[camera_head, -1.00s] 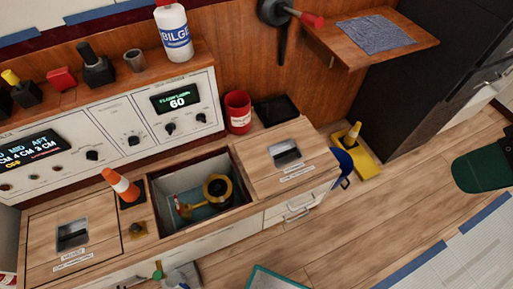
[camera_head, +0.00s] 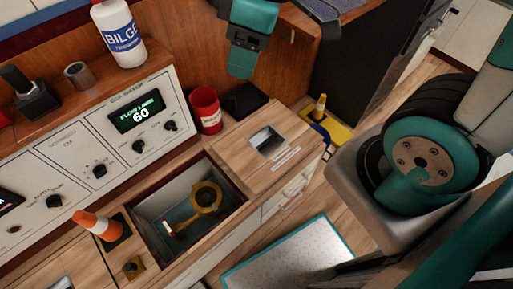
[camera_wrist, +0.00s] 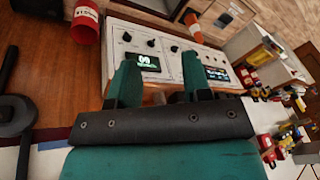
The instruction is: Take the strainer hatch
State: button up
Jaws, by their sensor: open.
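A wooden hatch (camera_head: 247,141) with a recessed metal pull (camera_head: 266,141) lies shut at the right of the counter in the head view. Its label is too small to read, so I cannot confirm that it is the strainer hatch. To its left is an open well (camera_head: 217,220) with a yellow ring-shaped fitting (camera_head: 205,197) inside. A second wooden hatch (camera_head: 22,272) is cut off at the lower left. My gripper (camera_wrist: 160,77) is open and empty in the wrist view; in the head view it is at top centre, above and beyond the right hatch.
A red mug (camera_head: 205,109) and a black box (camera_head: 244,100) stand behind the right hatch. An orange-white cone (camera_head: 97,224) stands left of the well. A control panel (camera_head: 110,140) and bilge bottle (camera_head: 119,36) are behind. A yellow stand (camera_head: 323,128) is on the floor.

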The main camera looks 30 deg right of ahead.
jog(key=w+d+f+n+h+b, duration=0.1)
jog(key=w+d+f+n+b, duration=0.2)
jog(key=f, duration=0.5)
jog(key=w+d+f+n+b, duration=0.1)
jog(key=w+d+f+b, duration=0.15)
jog(key=w+f, duration=0.5)
jog(key=n+h+b, duration=0.2)
jog(key=n+b, duration=0.4)
jog(key=b, duration=0.4)
send_over(267, 140)
jog(key=f, duration=3.1)
jog(key=shift+w+f, duration=0.2)
jog(key=f+b, duration=0.1)
jog(key=f, duration=0.2)
jog(key=f+b, duration=0.1)
jog(key=f, duration=0.2)
jog(key=shift+s, duration=0.2)
jog(key=shift+r, duration=0.1)
grip_shut()
jog(key=shift+w, duration=0.1)
